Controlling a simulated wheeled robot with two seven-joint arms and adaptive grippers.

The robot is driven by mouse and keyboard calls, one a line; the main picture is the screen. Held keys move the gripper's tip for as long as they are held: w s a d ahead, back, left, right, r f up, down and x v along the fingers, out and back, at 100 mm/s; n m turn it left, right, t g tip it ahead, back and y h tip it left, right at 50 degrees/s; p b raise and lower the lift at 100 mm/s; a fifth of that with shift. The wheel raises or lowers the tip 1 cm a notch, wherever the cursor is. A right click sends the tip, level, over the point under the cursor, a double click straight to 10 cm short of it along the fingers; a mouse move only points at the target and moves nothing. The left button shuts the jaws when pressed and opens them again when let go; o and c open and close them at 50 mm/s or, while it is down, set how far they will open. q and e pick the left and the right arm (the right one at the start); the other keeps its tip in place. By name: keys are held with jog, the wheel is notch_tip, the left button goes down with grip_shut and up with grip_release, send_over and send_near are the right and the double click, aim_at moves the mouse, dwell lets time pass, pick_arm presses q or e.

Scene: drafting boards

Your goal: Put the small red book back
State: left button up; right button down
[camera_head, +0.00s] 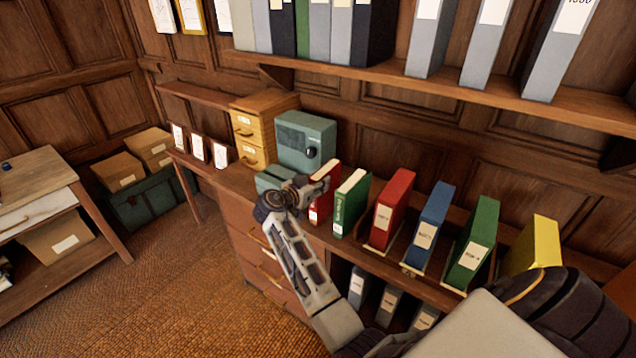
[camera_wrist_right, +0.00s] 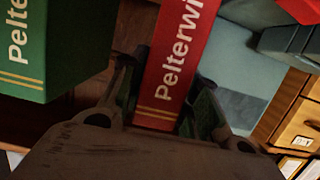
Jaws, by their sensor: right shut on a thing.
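The small red book (camera_head: 321,206) is upright at the left end of the row on the cabinet top, just left of a small green book (camera_head: 349,203). My right gripper (camera_head: 318,187) is shut on it from the left front. In the wrist view, the red book (camera_wrist_right: 178,65), lettered "Pelterwi…", sits between my two fingers (camera_wrist_right: 165,105). The green book (camera_wrist_right: 55,45) is beside it with a gap. Whether the red book's base touches the cabinet top is hidden. My left gripper is not in view.
Larger red (camera_head: 391,210), blue (camera_head: 428,229), green (camera_head: 474,245) and yellow (camera_head: 535,245) binders stand to the right. A teal metal box (camera_head: 303,140) and wooden drawers (camera_head: 262,130) are behind left. A wall shelf (camera_head: 450,88) with binders overhangs.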

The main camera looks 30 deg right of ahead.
jog(key=c, duration=1.5)
grip_release()
jog(key=shift+f, duration=0.1)
jog(key=o, duration=0.4)
jog(key=shift+o, duration=0.2)
